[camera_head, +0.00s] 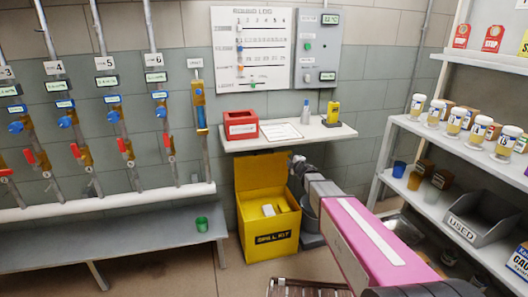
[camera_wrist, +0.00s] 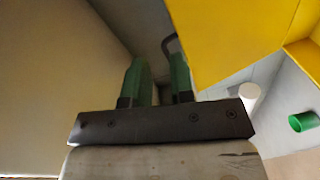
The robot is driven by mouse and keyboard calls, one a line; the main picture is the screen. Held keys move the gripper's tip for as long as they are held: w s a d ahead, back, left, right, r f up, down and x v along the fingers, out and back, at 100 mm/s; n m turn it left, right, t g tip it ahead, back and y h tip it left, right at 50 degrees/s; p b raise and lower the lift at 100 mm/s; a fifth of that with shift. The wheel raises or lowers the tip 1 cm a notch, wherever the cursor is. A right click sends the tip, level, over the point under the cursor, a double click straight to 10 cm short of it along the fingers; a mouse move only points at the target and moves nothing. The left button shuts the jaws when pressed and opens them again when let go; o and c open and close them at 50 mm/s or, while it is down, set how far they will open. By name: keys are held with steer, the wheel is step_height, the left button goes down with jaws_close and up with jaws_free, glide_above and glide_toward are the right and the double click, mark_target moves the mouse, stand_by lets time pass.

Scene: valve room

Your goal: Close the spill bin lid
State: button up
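The yellow spill bin (camera_head: 270,240), labelled SPILL KIT, stands on the floor below the wall shelf. Its yellow lid (camera_head: 262,171) is raised, upright at the back, and pale items show inside. My gripper (camera_head: 297,163) is at the right edge of the lid, partly hidden in the head view. In the wrist view, the two green fingers of my gripper (camera_wrist: 158,80) are apart with nothing seen held between them. The yellow lid (camera_wrist: 225,40) fills the upper right there, beside the right finger. I cannot tell whether they touch.
The wall shelf (camera_head: 290,138) above the bin holds a red box (camera_head: 241,125), a bottle and a yellow device. A grey bucket (camera_head: 310,210) is right of the bin, partly behind my arm. A grey bench (camera_head: 120,240) with a green cup (camera_head: 202,224) is at left. Loaded shelves stand at right.

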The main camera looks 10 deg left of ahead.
steer(key=w+a+n+y, duration=0.1)
steer(key=w+a+n, duration=0.1)
steer(key=a, duration=0.3)
steer(key=w+a+n+g+y, duration=0.1)
steer(key=w+a+n+y, duration=0.1)
steer(key=a, duration=0.3)
steer(key=w+a+n+g+y, duration=0.1)
steer(key=w+a+n+y, duration=0.1)
steer(key=w+a, duration=0.2)
steer(key=shift+w+a+r, duration=0.15)
steer(key=shift+a+r, duration=0.1)
steer(key=shift+a, duration=0.35)
steer(key=shift+c, duration=0.4)
jaws_close()
